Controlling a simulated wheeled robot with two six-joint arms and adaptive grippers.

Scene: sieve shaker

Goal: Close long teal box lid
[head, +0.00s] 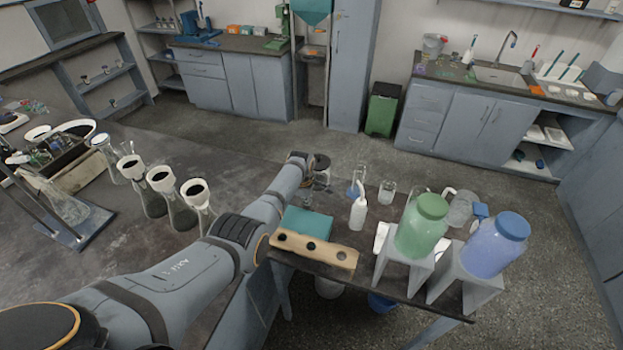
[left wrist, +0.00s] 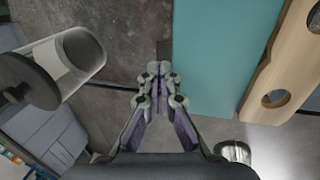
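The teal box (head: 308,224) sits on the dark bench, just behind the wooden block with holes. In the left wrist view a broad, flat teal face of it (left wrist: 222,58) lies to the right of my fingers. I cannot tell how far its lid stands open. My left gripper (head: 320,183) is above the bench, beyond the box in the head view. In the left wrist view its fingers (left wrist: 159,76) come together at the tips and hold nothing visible; the teal face is just right of them. My right gripper is not in view.
The wooden block (head: 315,250) lies along the box's near side. A white wash bottle (head: 358,212) and clear glassware (head: 387,192) stand to the right. A green jar (head: 421,228) and a blue jar (head: 494,247) stand on grey stands. Several flasks (head: 180,209) stand left of my arm.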

